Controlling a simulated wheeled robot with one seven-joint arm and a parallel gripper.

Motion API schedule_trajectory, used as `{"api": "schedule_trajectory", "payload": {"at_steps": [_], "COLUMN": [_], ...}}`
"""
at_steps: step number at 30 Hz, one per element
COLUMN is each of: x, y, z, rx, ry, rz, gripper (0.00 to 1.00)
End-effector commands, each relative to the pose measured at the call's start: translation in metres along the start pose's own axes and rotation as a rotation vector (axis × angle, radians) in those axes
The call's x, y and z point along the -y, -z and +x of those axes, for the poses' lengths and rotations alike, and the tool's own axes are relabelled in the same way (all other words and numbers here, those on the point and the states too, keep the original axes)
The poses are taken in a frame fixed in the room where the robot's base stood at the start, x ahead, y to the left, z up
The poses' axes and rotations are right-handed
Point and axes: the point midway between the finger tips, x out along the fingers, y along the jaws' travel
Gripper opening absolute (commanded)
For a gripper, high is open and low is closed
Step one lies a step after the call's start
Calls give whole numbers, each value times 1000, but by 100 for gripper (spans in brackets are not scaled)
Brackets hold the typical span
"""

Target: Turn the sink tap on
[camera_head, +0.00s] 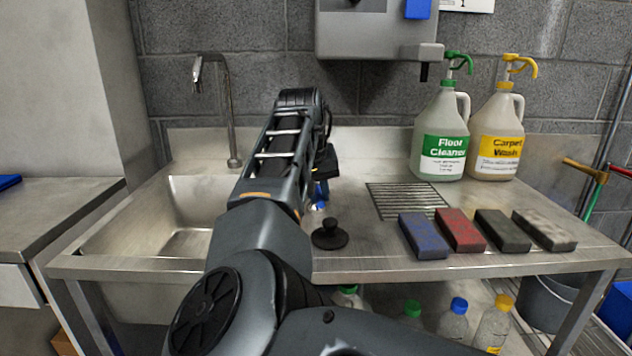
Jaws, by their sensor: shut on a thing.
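The sink tap's tall curved metal spout (229,110) rises from the back of the counter, behind the right side of the sink basin (188,215). No water shows at its mouth. My gripper (321,190) is right of the spout, low over the counter, and mostly hidden behind my arm. It is shut on a small blue thing (321,196) there. The blue thing is only partly visible, and I cannot tell whether it is the tap's handle. A black round plug with a knob (330,235) sits on the counter just in front of it.
Blue (424,237), red (460,231), black (498,230) and grey (544,229) pads lie at the right front. Behind them are a drain grate (405,198), a Floor Cleaner jug (440,135) and a Carpet Wash jug (497,135). A grey dispenser (365,30) hangs above.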

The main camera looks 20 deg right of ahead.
Motion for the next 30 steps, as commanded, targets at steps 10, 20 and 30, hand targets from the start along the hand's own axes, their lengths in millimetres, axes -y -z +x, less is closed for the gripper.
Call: {"api": "schedule_trajectory", "payload": {"at_steps": [10,20,30], "x": [-16,-29,-50], "y": [0,1,8], "z": [-3,2,11], "rx": [-23,-57,-115], "ry": [51,119,228], "rz": [-137,-290,-551], "gripper": [0,0,0]}}
